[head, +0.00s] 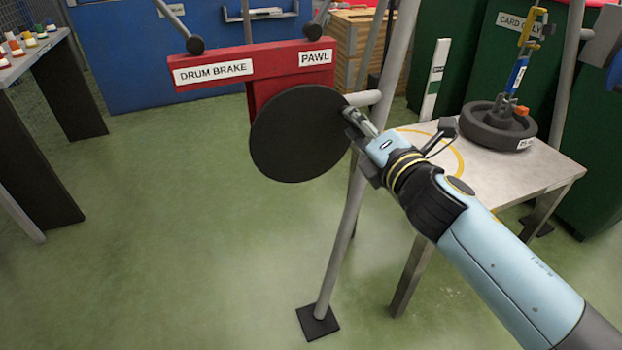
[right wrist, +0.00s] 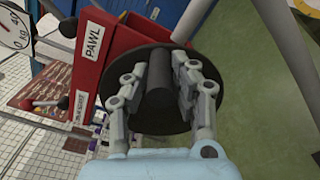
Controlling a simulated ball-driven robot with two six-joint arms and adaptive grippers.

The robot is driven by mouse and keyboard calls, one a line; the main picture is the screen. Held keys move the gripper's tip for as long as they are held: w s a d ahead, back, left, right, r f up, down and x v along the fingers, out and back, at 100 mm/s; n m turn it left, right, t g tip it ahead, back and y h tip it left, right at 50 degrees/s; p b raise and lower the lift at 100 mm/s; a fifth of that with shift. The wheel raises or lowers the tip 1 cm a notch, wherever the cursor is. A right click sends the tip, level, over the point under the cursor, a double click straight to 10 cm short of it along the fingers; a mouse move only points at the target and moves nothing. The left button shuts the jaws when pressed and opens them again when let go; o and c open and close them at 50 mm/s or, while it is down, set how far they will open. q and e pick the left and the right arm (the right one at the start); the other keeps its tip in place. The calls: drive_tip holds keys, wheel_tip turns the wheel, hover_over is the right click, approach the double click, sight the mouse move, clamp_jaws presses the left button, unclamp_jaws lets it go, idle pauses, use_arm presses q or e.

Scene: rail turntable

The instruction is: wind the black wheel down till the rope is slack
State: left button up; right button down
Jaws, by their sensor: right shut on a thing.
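The black wheel (head: 292,145) is a flat disc on the front of a red frame, below its PAWL label. In the right wrist view the wheel (right wrist: 146,117) has a dark cylindrical handle (right wrist: 160,88) standing out from its face. My right gripper (head: 352,112) is at the wheel's right edge. In the right wrist view its fingers (right wrist: 157,92) are on both sides of the handle, shut on it. A black round weight (head: 490,126) sits on the table under a yellow and blue hook piece (head: 520,65). I cannot make out the rope. My left gripper is out of view.
The red frame (head: 235,67) has DRUM BRAKE and PAWL labels and ball-ended levers (head: 195,45). Grey legs (head: 345,235) stand between the wheel and the light table (head: 545,170). A dial (right wrist: 12,28) shows in the right wrist view.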

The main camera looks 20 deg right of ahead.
drive_tip(key=shift+w+a+r+n+p, duration=0.1)
drive_tip(key=shift+a+r+n+p, duration=0.25)
drive_tip(key=shift+r+n, duration=0.2)
drive_tip(key=shift+a+r+n+p, duration=0.25)
drive_tip(key=shift+r+n+p, duration=0.2)
drive_tip(key=shift+n, duration=0.2)
drive_tip(key=c, duration=0.9)
unclamp_jaws()
drive_tip(key=shift+a+f, duration=0.1)
drive_tip(key=shift+f, duration=0.15)
